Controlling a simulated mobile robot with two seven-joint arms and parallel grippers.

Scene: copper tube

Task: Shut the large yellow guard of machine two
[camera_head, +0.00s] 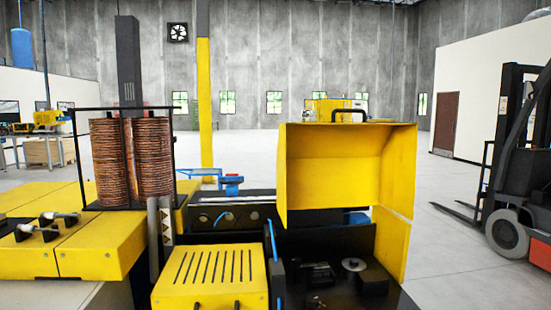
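The large yellow guard (335,185) stands raised at the right of the middle. Its hollow inner side faces me, and a black handle (348,112) sits on its top edge. Below it the dark machine bed (330,245) is exposed, with a round metal part (353,264) and black blocks on it. A yellow side panel (392,243) stands at the right of the bed. Neither of my grippers shows in the head view.
A slotted yellow cover (212,278) lies at the front, left of the open bed. Copper coils (131,160) stand in a black frame on yellow housings (85,245) at the left. A forklift (515,170) stands at the right, with clear floor (435,240) between it and the machine.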

